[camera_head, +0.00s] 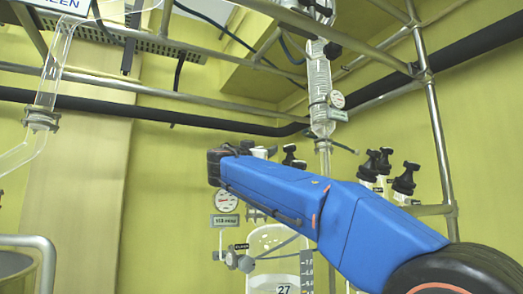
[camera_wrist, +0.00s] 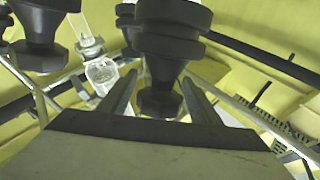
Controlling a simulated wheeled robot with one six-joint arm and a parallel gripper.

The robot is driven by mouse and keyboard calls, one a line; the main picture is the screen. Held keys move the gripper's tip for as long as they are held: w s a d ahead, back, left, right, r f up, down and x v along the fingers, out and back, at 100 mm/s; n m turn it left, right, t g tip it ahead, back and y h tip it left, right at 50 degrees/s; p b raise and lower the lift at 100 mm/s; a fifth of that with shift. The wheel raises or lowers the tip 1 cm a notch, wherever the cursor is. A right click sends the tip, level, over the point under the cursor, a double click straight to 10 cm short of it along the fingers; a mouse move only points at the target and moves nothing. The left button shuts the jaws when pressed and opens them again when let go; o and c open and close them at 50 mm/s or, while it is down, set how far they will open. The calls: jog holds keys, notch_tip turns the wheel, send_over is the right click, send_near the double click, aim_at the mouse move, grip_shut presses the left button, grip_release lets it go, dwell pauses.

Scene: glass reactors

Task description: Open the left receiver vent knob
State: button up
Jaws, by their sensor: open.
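In the wrist view a black knob (camera_wrist: 172,32) with a wide stepped cap and a narrower lower part stands straight ahead of my gripper (camera_wrist: 159,80). My gripper is open, with one finger on each side of the knob's lower part; I cannot tell whether either finger touches it. A second black knob (camera_wrist: 42,35) is at the upper left, outside the fingers. I cannot tell from its look which one is the left receiver vent knob. In the head view my blue arm reaches left, and its dark end hides the fingers and the knob between them.
Black-capped valves (camera_head: 405,180) stand right of my arm. A pressure gauge (camera_head: 226,201) and a glass vessel (camera_head: 272,243) are below it. A glass condenser (camera_head: 320,90) rises behind. Metal pipes (camera_head: 437,130) frame the rig, and a glass tube (camera_head: 52,70) is at left.

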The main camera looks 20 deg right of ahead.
jog(key=c, duration=1.1)
jog(key=shift+o, duration=0.2)
jog(key=shift+r+n+t+y, duration=0.1)
jog(key=shift+n+t+y, duration=0.2)
jog(key=shift+t+y, duration=0.1)
jog(key=shift+a+n+t+y, duration=0.1)
jog(key=shift+n+t+y, duration=0.5)
jog(key=shift+n+y, duration=0.2)
jog(key=n+y, duration=0.1)
jog(key=n+t+y, duration=0.2)
jog(key=y, duration=0.1)
jog(key=shift+w+a+n, duration=0.25)
jog(key=shift+a+n, duration=0.05)
jog(key=shift+w+a+r+n+t+y, duration=0.1)
jog(key=shift+a+n+t+y, duration=0.1)
jog(key=shift+n+y, duration=0.5)
jog(key=shift+s+a+f+n+t+y, duration=0.1)
jog(key=shift+n+t+y, duration=0.1)
jog(key=shift+n+y, duration=0.45)
jog(key=shift+w+a+r+n+t+y, duration=0.1)
jog(key=shift+a+n+t+y, duration=0.1)
jog(key=shift+n+y, duration=0.45)
jog(key=shift+a+r+n+y, duration=0.1)
jog(key=shift+n+y, duration=0.35)
jog(key=shift+y, duration=0.45)
jog(key=shift+a+r+n+y, duration=0.1)
jog(key=shift+n+y, duration=0.35)
jog(key=shift+y, duration=0.45)
